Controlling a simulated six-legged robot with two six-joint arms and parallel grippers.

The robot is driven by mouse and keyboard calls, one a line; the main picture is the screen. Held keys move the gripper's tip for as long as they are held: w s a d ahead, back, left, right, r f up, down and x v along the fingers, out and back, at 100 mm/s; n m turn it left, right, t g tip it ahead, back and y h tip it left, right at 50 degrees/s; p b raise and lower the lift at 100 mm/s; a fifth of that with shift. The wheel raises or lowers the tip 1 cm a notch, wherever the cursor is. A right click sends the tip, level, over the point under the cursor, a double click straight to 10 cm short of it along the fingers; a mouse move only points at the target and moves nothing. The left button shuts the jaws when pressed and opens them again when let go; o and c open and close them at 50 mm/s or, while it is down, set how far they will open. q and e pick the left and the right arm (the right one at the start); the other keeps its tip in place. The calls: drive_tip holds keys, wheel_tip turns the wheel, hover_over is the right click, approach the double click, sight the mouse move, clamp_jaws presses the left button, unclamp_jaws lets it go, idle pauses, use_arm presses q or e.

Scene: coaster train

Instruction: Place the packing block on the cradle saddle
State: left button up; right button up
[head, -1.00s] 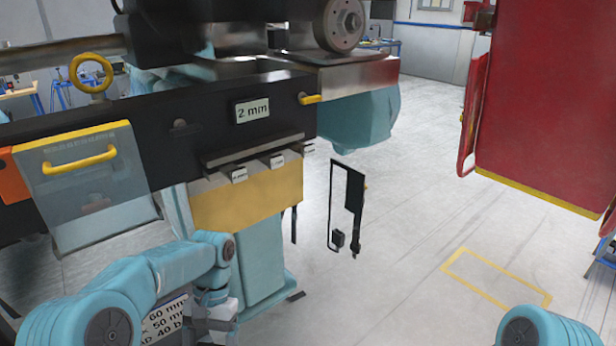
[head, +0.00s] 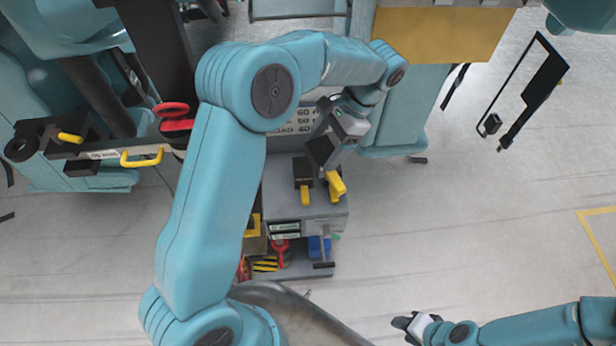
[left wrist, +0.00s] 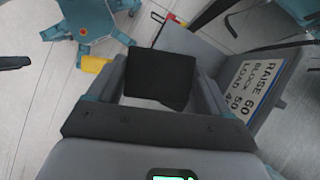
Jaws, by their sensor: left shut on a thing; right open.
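In the left wrist view a dark block (left wrist: 160,78), which I take for the packing block, sits between the fingers of my left gripper (left wrist: 163,95). In the head view my left gripper (head: 322,152) is shut on it above a grey cart top (head: 285,212); the block's outline blends with the dark fingers there. My right gripper (head: 407,325) is open and empty over bare floor at the lower right. I cannot pick out the cradle saddle with certainty in either view.
A dark fitting with two yellow handles (head: 305,193) stands on the cart close below the gripper. A lettered plate (head: 293,122) is behind it. A yellow-fronted machine part (head: 445,35) is at the top. Floor right of the cart is clear.

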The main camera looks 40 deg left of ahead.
use_arm(q)
drive_tip(key=a+f+m+t+y+b, duration=0.15)
drive_tip(key=a+m+b, duration=0.25)
drive_tip(key=a+b, duration=0.95)
drive_tip(key=f+b, duration=0.1)
drive_tip(key=f, duration=0.6)
drive_tip(key=f+b, duration=0.2)
drive_tip(key=f, duration=0.4)
drive_tip(key=d+f+b, duration=0.1)
drive_tip(key=f+b, duration=0.1)
drive_tip(key=f, duration=0.5)
drive_tip(key=shift+s+f, duration=0.3)
drive_tip(key=o, duration=1.2)
drive_tip(key=shift+f, duration=0.15)
drive_tip(key=o, duration=0.3)
drive_tip(key=shift+d, duration=0.1)
